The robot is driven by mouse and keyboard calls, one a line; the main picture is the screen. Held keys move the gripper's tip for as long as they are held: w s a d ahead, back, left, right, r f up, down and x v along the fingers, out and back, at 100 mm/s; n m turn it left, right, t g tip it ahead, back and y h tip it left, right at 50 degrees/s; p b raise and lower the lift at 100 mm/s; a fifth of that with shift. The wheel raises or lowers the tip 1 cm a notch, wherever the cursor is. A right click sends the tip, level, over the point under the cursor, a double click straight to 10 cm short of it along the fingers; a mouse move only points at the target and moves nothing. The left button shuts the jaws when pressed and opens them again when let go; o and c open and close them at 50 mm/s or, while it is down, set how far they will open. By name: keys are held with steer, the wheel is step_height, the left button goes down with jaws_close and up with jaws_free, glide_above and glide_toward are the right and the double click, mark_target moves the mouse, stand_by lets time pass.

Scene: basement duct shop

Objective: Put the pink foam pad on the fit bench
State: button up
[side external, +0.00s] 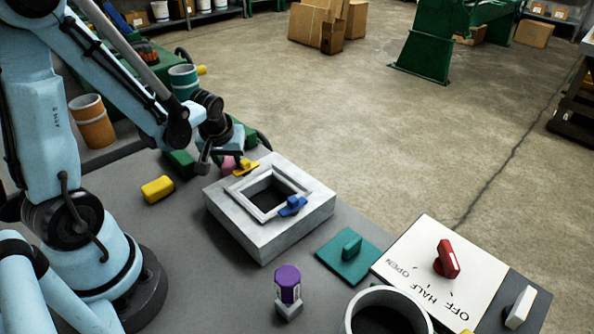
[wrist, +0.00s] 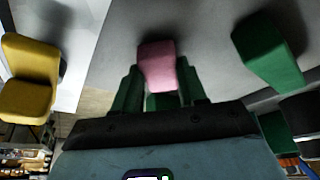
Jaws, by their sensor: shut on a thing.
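The pink foam pad (wrist: 157,62) is a small block held between the green fingers of my gripper (wrist: 160,88) in the wrist view. In the side external view the pad (side external: 229,163) shows only in part beside my gripper (side external: 216,160), just behind the grey box frame. Whether the pad touches the surface below cannot be told. The grey bench top (side external: 185,235) spreads under these things; no label shows which surface is the fit bench.
A yellow block (side external: 157,189) and a green block (side external: 180,162) lie nearby. A purple-topped piece (side external: 288,285), teal plate (side external: 345,262) and red-knobbed panel (side external: 410,250) stand toward the front.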

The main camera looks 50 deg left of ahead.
steer(key=shift+f, duration=0.1)
steer(key=o, duration=1)
steer(key=shift+v, duration=6)
steer(key=d+m+t+h, duration=0.1)
steer(key=d+m, duration=0.2)
steer(key=d+r+m+t+h, duration=0.1)
steer(key=d+m, duration=0.2)
steer(key=d, duration=0.1)
steer(key=d+m+t+h, duration=0.1)
steer(key=d+m+t, duration=0.1)
steer(key=d+m, duration=0.1)
steer(key=shift+w+d+r, duration=0.15)
steer(key=shift+d+r, duration=0.1)
steer(key=shift+d, duration=0.15)
